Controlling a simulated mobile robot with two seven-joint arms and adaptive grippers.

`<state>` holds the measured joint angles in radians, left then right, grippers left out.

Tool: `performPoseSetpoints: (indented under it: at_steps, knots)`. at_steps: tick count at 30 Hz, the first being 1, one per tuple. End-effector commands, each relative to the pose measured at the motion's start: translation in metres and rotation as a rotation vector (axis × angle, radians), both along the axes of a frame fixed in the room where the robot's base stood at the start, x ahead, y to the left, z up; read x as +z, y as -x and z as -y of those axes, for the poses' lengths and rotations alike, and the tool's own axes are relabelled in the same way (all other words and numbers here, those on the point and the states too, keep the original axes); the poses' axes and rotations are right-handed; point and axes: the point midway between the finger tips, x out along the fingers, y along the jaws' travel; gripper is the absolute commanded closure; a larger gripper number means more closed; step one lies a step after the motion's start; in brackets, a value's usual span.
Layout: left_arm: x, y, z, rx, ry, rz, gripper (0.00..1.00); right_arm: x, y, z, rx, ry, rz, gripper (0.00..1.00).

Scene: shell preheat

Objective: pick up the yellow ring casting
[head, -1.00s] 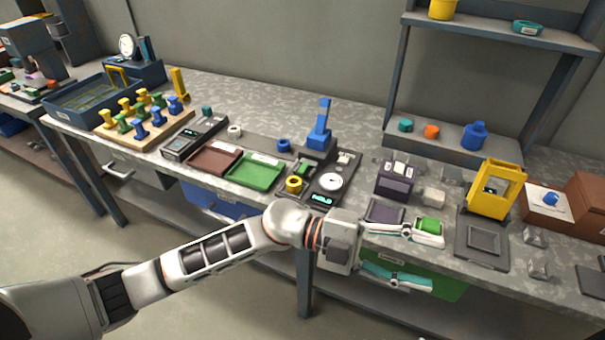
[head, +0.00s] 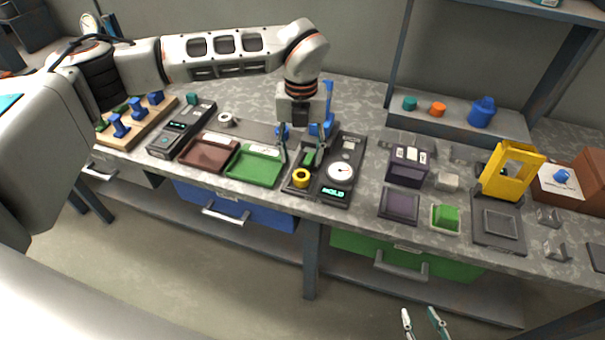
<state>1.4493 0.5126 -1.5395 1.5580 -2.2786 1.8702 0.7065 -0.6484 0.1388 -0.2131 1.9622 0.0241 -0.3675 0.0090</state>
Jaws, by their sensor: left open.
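The yellow ring casting (head: 301,183) sits on the dark base of a gauge fixture in the middle of the bench. My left gripper (head: 302,162) points down just above and behind the ring in the picture. Its two fingers are spread apart, with nothing held between them. I cannot tell exactly how high its tips are above the fixture. My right gripper (head: 422,314) shows only its fingertips at the bottom edge, apart and empty, in front of the bench.
The gauge fixture (head: 341,190) has a white dial and a lit display reading HOLD. A green tray (head: 255,168) and a reddish-brown tray (head: 209,152) lie to its left. A blue upright part (head: 329,103) stands close behind my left gripper. A purple-grey box (head: 409,165) stands right.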

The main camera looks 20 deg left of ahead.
Motion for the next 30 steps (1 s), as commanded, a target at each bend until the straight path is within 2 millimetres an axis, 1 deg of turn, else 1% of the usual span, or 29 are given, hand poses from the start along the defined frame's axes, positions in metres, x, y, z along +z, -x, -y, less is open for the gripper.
performPoseSetpoints:
  at_steps: [1, 3, 8, 12, 16, 20, 26, 29, 30]
  knots:
    - [-0.007, 0.001, 0.000, 0.000, -0.001, -0.004, 0.52, 0.000, 0.000, 0.000, 0.000, 0.000, 0.000, 0.64]
    - [-0.015, 0.001, 0.000, -0.001, 0.000, -0.003, 0.52, 0.001, 0.000, 0.000, 0.001, 0.001, 0.000, 0.64]
    - [-0.030, 0.001, 0.000, -0.002, 0.002, -0.005, 0.52, 0.003, 0.000, 0.001, 0.000, 0.002, 0.000, 0.64]
    - [-0.050, 0.001, -0.001, -0.002, 0.003, -0.007, 0.52, 0.008, 0.000, 0.001, 0.000, 0.002, 0.001, 0.64]
    - [-0.067, 0.000, -0.001, -0.004, 0.003, -0.004, 0.52, 0.009, 0.000, 0.001, 0.000, 0.002, 0.001, 0.64]
    - [-0.074, -0.001, -0.001, -0.004, 0.004, -0.003, 0.52, 0.010, 0.000, 0.001, 0.000, 0.002, 0.001, 0.64]
    - [-0.074, -0.001, -0.001, -0.004, 0.004, -0.002, 0.52, 0.010, 0.000, 0.001, 0.000, 0.002, 0.001, 0.64]
    - [-0.074, -0.001, -0.001, -0.004, 0.004, -0.003, 0.76, 0.010, 0.000, 0.001, 0.000, 0.002, 0.001, 0.64]
    - [-0.074, -0.001, -0.001, -0.004, 0.004, -0.003, 0.86, 0.010, 0.000, 0.001, 0.000, 0.002, 0.001, 0.64]
